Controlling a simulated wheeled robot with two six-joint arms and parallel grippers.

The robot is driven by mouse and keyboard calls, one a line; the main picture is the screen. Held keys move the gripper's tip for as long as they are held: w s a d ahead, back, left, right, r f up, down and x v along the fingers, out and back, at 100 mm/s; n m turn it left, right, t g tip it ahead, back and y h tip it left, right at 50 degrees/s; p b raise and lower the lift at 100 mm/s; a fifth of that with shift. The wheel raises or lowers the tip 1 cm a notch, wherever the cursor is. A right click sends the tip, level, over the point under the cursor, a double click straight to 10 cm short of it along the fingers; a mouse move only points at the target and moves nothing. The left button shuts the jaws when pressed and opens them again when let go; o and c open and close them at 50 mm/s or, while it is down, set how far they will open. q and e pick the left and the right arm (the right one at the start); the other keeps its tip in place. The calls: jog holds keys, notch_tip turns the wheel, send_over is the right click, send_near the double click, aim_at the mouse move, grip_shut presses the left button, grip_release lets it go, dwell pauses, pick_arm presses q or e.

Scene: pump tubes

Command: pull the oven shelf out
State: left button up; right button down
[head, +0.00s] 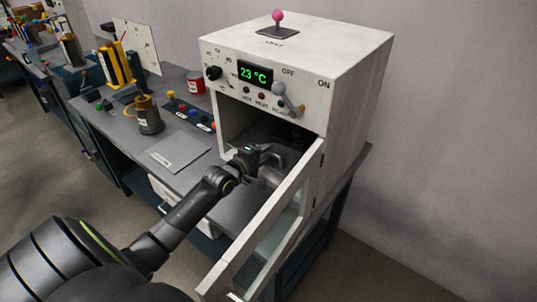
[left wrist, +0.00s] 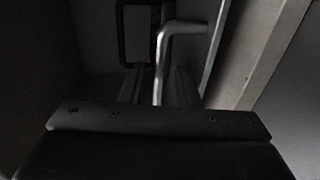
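The white oven (head: 352,88) stands on the bench with its door (head: 262,232) swung open towards me. Its display reads 23 °C. My left gripper (head: 262,158) is at the dark oven opening, and its fingers are hard to make out. The oven shelf is mostly hidden in the dark interior and behind my gripper, so I cannot mark its edges. In the left wrist view a grey bent bar (left wrist: 178,30) and a dark loop lie just ahead of the gripper. I cannot tell whether the fingers touch or hold the bar. My right gripper is out of view.
The open door with its glass pane stands close on the right of my left arm. Left of the oven, the bench holds a grey plate (head: 178,151), a dark pot (head: 149,116), a red can (head: 195,82) and a button strip (head: 190,111). A pink-knobbed lever (head: 277,19) tops the oven.

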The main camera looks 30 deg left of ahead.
pick_arm(q)
jog(key=shift+x, duration=0.8)
grip_shut()
